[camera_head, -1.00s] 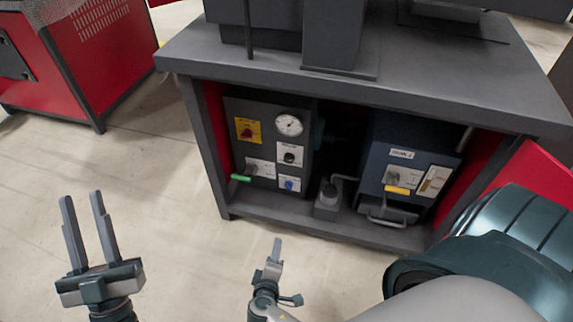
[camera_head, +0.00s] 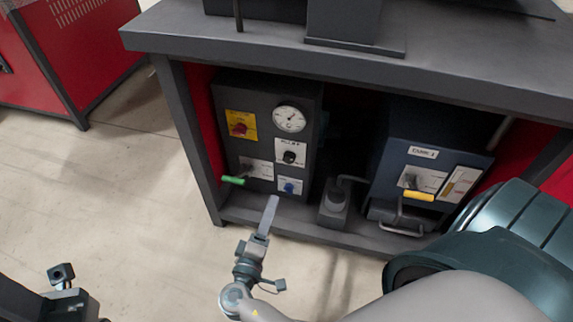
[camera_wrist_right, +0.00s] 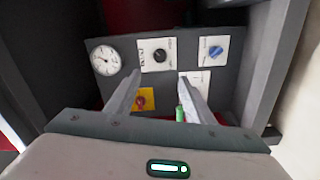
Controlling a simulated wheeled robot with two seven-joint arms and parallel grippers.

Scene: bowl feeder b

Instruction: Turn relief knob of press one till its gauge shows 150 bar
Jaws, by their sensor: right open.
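The relief knob (camera_head: 289,157) is a small black knob on a white label on the dark control panel under the bench. The round white gauge (camera_head: 290,119) sits just above it; its reading is too small to tell. My right gripper (camera_head: 272,203) is in front of and below the panel, apart from the knob. In the right wrist view the open, empty fingers (camera_wrist_right: 160,80) point at the panel, with the knob (camera_wrist_right: 160,56) beyond their tips and the gauge (camera_wrist_right: 105,60) to the left. A part of my left arm (camera_head: 65,290) shows at lower left; its fingers cannot be made out.
The panel also has a red-and-yellow switch (camera_head: 240,128), a blue knob (camera_head: 289,187) and a green-handled lever (camera_head: 232,180). A blue tank unit (camera_head: 423,153) with a yellow handle (camera_head: 418,196) stands to the right. The bench top (camera_head: 180,32) overhangs the panel. Floor in front is clear.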

